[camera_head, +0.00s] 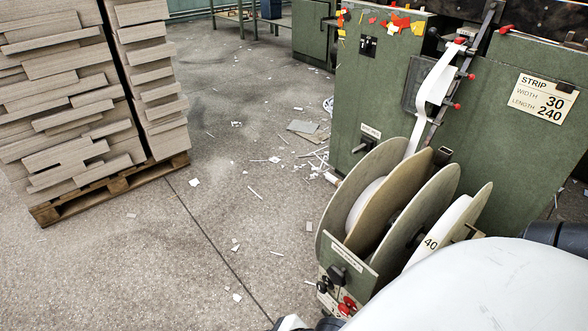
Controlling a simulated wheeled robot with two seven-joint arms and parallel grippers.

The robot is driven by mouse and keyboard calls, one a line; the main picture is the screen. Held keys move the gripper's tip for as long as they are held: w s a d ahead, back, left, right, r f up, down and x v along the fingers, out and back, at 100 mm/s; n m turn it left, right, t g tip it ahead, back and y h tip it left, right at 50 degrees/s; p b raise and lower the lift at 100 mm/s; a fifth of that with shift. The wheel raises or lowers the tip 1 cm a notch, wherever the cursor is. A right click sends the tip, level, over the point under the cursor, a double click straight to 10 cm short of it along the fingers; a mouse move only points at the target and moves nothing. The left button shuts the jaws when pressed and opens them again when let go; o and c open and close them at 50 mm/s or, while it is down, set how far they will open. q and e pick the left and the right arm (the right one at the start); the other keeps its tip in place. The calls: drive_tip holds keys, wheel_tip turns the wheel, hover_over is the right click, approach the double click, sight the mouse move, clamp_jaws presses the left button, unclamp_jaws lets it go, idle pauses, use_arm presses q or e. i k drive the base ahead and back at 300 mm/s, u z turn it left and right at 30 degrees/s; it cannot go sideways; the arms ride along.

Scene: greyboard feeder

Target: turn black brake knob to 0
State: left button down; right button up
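A small green panel (362,270) stands low in front of the strip reels, with a pale label too small to read. A black knob (338,274) sits on it below the label. Smaller dark knobs (323,286) and red knobs (347,305) are lower down. Another black knob (364,146) is on the machine's green side under a small label. I cannot tell which black knob is the brake, nor read a scale or pointer. A large white part of mine fills the lower right. Neither gripper is recognisable; small white and dark parts are cut off at the bottom edge.
Large reels (422,222) with white strip stand behind the panel, one marked 40. The green machine (500,120) carries a sign (542,99) reading STRIP, WIDTH 30, LENGTH 240. A pallet (110,188) of greyboard stacks (65,110) stands left. The scrap-littered floor between is mostly open.

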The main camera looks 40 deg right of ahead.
sight(322, 287)
drive_tip(key=u, duration=0.1)
drive_tip(key=i, duration=2.55)
drive_tip(key=z, duration=3.4)
